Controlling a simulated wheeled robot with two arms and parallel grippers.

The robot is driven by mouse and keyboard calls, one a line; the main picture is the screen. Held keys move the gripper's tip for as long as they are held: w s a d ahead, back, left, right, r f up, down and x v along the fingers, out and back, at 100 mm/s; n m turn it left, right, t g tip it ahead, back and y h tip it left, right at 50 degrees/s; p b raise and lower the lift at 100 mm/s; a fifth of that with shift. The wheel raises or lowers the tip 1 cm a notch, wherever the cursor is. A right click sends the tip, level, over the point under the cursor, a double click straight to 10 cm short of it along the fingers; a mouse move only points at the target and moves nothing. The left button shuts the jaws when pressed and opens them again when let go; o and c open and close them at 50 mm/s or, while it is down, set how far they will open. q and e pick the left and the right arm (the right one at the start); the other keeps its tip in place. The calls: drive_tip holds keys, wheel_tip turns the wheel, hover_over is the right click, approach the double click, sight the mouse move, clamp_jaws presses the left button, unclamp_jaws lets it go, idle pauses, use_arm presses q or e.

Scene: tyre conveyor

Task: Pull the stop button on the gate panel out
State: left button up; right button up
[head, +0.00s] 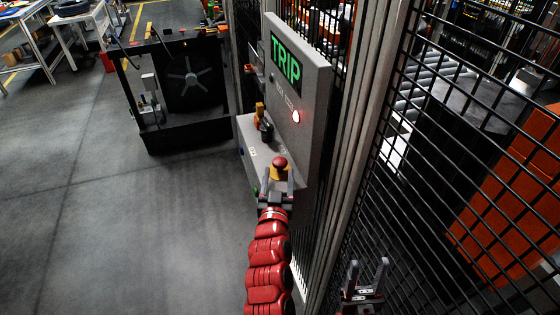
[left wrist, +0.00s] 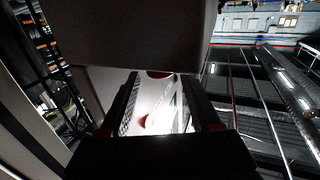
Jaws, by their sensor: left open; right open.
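The stop button (head: 280,162) is a red mushroom head on a yellow base, on the panel's sloping lower shelf. My left gripper (head: 277,182) is open, its fingers reaching up on either side of the button. Whether they touch it I cannot tell. My right gripper (head: 365,274) is open and empty, low in front of the mesh fence.
An orange-and-black switch or handle (head: 262,120) stands on the shelf beyond the button. Black mesh fence (head: 450,150) and metal posts fill the right side. A dark fan-like unit (head: 190,85) stands at the back left. The floor (head: 130,220) at left is clear.

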sight(280, 163)
use_arm(q)
drive_tip(key=shift+w+d+p, duration=0.2)
drive_tip(key=shift+w+p, duration=0.2)
drive_tip(key=shift+w, duration=2.2)
clamp_jaws()
